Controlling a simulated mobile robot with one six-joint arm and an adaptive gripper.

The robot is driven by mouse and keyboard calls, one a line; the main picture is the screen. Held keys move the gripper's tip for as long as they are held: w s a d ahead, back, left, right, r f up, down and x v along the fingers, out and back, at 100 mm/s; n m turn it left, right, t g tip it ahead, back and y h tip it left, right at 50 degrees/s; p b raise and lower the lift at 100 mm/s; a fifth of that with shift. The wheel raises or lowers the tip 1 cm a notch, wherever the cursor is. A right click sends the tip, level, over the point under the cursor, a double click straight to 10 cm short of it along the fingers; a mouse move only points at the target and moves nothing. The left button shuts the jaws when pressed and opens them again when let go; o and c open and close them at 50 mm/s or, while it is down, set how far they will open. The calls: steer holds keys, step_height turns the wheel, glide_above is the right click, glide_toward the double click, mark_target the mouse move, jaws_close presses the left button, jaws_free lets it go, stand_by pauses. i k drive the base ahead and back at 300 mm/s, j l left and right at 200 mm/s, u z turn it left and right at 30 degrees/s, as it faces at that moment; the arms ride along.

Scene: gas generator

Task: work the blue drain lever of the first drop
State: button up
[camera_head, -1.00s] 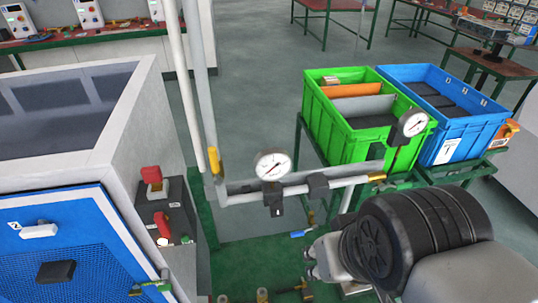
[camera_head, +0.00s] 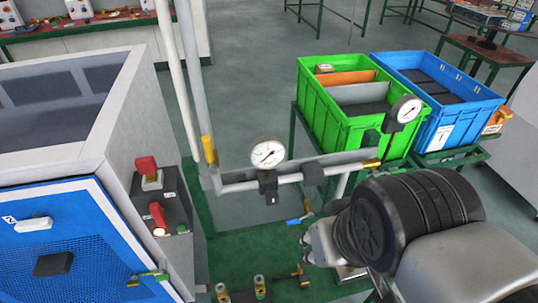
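A small blue lever (camera_head: 299,219) sits low beneath the grey pipe (camera_head: 290,180), left of my arm, next to a thin brass-coloured fitting. My arm's black and grey links fill the lower right and stand just right of the lever. The fingers of my gripper cannot be made out; they are outside the view or hidden behind my arm. Nothing visible touches the lever. Other brass valve fittings (camera_head: 259,287) stand on the green base at the bottom.
Two round gauges stand on the pipe, one left (camera_head: 268,154) and one right (camera_head: 406,109). A green crate (camera_head: 375,138) and a blue crate (camera_head: 455,120) stand behind. A blue-doored cabinet (camera_head: 70,240) with a red-switch box (camera_head: 165,205) is at left. Grey floor lies between.

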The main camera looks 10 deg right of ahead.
mark_target(299, 219)
steer(key=l+u, duration=0.15)
steer(key=l, duration=1.6)
steer(key=i+j, duration=0.1)
steer(key=j, duration=0.6)
steer(key=i, duration=0.05)
